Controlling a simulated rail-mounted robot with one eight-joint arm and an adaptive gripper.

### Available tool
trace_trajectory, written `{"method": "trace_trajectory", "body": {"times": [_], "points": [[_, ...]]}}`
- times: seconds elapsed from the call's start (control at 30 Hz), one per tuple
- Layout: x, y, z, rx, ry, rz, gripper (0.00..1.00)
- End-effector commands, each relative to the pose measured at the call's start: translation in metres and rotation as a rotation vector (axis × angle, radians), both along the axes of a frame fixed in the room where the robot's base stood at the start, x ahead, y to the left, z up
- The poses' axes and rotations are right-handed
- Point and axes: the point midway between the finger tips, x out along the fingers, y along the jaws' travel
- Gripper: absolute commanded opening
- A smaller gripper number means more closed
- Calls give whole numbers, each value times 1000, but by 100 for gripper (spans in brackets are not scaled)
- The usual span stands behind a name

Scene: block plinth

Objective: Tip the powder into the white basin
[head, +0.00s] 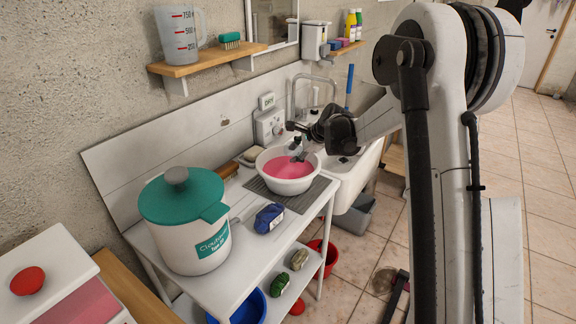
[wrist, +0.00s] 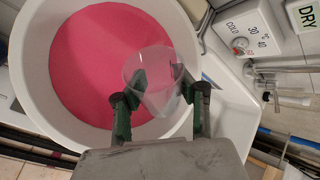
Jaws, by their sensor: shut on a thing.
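The white basin (head: 288,186) stands on a grey ribbed mat on the worktop, filled most of the way with smooth pink contents (head: 287,170). In the wrist view the basin's rim (wrist: 25,85) and pink contents (wrist: 85,70) fill the left half. My gripper (head: 298,152) is over the basin's far right part. In the wrist view my gripper (wrist: 160,82) has its two dark green fingers shut on a clear cup (wrist: 158,102). The cup overlaps the basin's right rim in that view and looks tilted. I cannot make out any powder in it.
A white sink (head: 350,185) with a tap adjoins on the right. A control box with dials (head: 270,127) and a DRY sign (head: 266,101) are behind the basin.

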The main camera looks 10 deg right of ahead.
Motion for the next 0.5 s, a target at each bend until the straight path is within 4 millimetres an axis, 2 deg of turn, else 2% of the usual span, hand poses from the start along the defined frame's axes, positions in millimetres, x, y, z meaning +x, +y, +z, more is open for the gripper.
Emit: {"method": "trace_trajectory", "body": {"times": [0.03,0.3,0.5], "points": [[0,-1,-7,39,14,-3,3],[0,-3,-16,250,88,-18,3],[6,-17,-4,433,154,-31,3]]}}
